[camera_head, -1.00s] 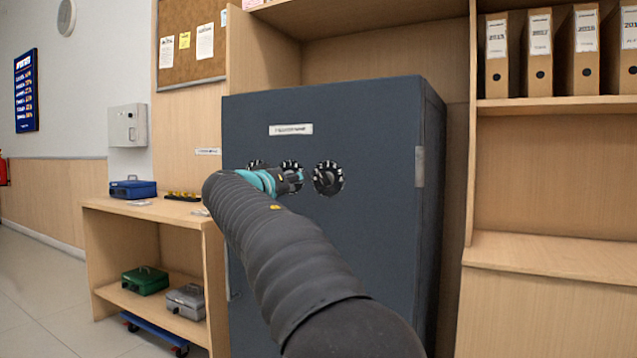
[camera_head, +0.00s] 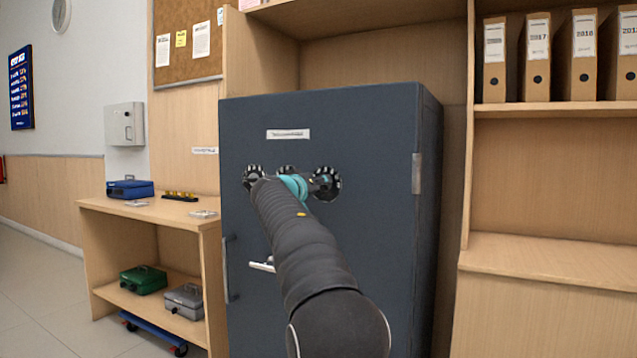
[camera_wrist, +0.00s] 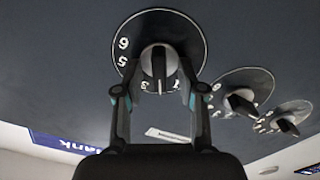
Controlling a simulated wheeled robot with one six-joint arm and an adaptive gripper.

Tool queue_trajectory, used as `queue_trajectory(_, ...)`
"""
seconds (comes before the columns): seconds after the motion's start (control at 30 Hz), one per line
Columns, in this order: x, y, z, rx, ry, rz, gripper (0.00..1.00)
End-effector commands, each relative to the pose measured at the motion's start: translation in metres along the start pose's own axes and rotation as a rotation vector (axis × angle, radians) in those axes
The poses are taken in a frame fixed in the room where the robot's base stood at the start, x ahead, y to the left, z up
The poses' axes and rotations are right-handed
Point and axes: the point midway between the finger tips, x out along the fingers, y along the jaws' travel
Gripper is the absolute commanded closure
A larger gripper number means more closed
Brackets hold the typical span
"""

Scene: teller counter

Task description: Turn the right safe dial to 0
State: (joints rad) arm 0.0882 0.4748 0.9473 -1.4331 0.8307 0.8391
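The dark grey safe (camera_head: 370,130) carries a row of three black dials with white marks. The right dial (camera_head: 333,194) is partly covered by my gripper (camera_head: 317,185) in the head view. In the wrist view the right dial (camera_wrist: 182,32) is close, with its knob (camera_wrist: 158,58) between my gripper's fingertips (camera_wrist: 159,72). The fingers are apart, one on each side of the knob; contact is not clear. The digits 6, 5 and 3 are readable; others are hidden. The knob's white line points down in the wrist view.
The left dial (camera_head: 252,175) and the middle dial (camera_head: 287,169), partly behind my arm, sit close by on the same door. A lever handle (camera_head: 262,266) sticks out below. A wooden counter (camera_head: 135,208) with cash boxes stands left; shelves with binders (camera_head: 537,60) stand right.

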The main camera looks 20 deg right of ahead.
Motion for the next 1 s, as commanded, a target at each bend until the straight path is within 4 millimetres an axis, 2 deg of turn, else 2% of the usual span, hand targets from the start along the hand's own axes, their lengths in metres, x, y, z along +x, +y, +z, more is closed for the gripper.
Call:
queue_trajectory(0.27, 0.0011, 0.0002, 0.0001, 0.000, 0.000, 0.000, 0.60)
queue_trajectory(0.4, 0.0009, 0.0001, 0.0001, 0.000, 0.000, 0.000, 0.95)
queue_trajectory(0.43, 0.0009, 0.0001, 0.0000, 0.000, 0.000, 0.000, 1.00)
queue_trajectory(0.77, 0.0007, -0.0001, -0.0001, -0.014, 0.001, 0.000, 1.00)
queue_trajectory(1.0, 0.0006, -0.0006, -0.0004, -0.113, 0.001, -0.001, 1.00)
